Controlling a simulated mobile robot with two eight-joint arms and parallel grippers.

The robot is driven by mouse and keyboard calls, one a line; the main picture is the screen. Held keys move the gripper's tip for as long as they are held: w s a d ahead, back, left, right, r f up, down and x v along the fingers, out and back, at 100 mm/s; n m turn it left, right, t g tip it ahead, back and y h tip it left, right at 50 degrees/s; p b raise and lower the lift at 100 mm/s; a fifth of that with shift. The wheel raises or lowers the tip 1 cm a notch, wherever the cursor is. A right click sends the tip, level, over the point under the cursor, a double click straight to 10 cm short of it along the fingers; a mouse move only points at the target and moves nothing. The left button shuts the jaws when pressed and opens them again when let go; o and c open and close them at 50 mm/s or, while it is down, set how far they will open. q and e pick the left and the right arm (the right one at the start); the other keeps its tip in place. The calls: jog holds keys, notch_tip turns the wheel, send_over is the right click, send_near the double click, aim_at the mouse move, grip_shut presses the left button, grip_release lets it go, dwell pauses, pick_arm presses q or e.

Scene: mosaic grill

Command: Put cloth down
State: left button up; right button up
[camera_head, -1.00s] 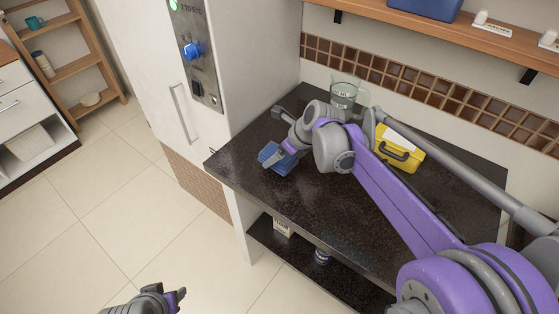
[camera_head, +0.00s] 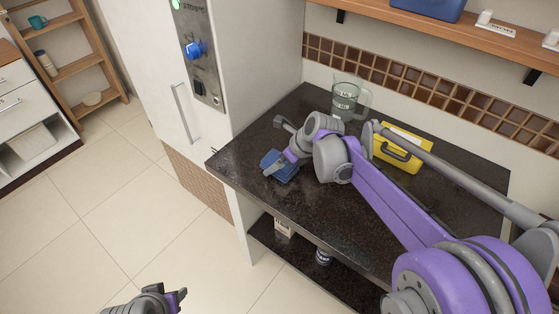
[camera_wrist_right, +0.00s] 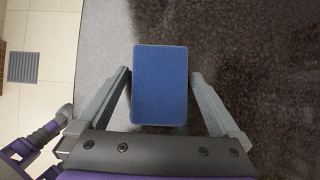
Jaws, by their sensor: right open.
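The blue cloth (camera_head: 280,166) lies on the dark countertop (camera_head: 262,198), near its left front edge. In the right wrist view the cloth (camera_wrist_right: 160,85) is a flat blue rectangle between the fingers, with a gap on each side. My right gripper (camera_head: 281,167) is at the cloth; its fingers (camera_wrist_right: 162,95) are spread wide and do not touch the cloth's sides. My left gripper (camera_head: 180,296) is low at the bottom of the head view, over the floor and away from the counter. Whether its fingers are apart is unclear.
A glass jug (camera_head: 346,97) stands at the back of the counter. A yellow case (camera_head: 402,150) is behind my right arm. A white cabinet with a blue knob (camera_head: 195,50) borders the counter on the left. Items stand on the lower shelf (camera_head: 300,250). The counter's front part is clear.

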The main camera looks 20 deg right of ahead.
jog(key=v, duration=1.2)
jog(key=shift+p, duration=0.3)
dwell(1.0)
